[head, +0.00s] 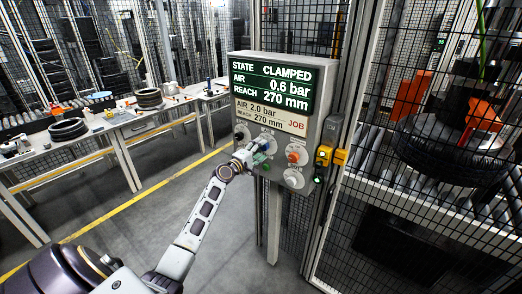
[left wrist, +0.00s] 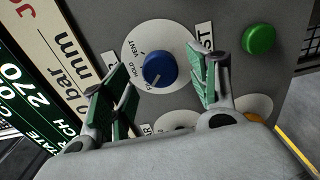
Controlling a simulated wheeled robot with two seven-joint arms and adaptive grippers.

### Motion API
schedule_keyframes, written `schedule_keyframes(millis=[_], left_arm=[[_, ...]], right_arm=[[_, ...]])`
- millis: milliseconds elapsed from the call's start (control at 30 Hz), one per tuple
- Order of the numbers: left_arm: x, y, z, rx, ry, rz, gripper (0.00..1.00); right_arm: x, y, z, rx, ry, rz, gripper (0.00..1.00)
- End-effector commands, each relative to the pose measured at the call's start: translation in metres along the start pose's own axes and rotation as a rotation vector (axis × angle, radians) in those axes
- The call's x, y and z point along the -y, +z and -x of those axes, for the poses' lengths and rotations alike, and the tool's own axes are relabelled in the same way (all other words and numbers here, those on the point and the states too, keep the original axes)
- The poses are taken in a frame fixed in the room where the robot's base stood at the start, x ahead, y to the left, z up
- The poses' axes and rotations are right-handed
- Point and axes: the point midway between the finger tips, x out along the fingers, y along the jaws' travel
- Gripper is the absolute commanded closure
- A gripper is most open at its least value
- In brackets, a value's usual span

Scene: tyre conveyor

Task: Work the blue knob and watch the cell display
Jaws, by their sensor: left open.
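The blue knob (left wrist: 158,69) sits on a white round dial plate marked HOLD and VENT in the left wrist view. A pale pointer line on it points toward the lower left. My left gripper (head: 262,150) is in front of the panel; in the left wrist view its open green-padded fingers (left wrist: 162,88) stand on either side of the knob, apart from it. In the head view the gripper covers the knob. The cell display (head: 270,83) reads STATE CLAMPED, AIR 0.6 bar, REACH 270 mm. My right gripper is not in view.
A job card (head: 270,115) below the display reads AIR 2.0 bar, REACH 270 mm. An orange knob (head: 293,156) and a green button (left wrist: 259,39) are near the blue knob. A mesh fence encloses a tyre (head: 455,145) on the right. Tables with tyres stand left.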

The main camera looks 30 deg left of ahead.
Motion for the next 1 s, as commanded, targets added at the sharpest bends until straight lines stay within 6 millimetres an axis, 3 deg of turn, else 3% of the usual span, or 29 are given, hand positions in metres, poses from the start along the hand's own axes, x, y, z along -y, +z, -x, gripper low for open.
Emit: schedule_keyframes(millis=[1000], left_arm=[[0.001, 0.0, 0.087, 0.0, -0.002, 0.001, 0.4]], right_arm=[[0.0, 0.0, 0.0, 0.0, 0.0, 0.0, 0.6]])
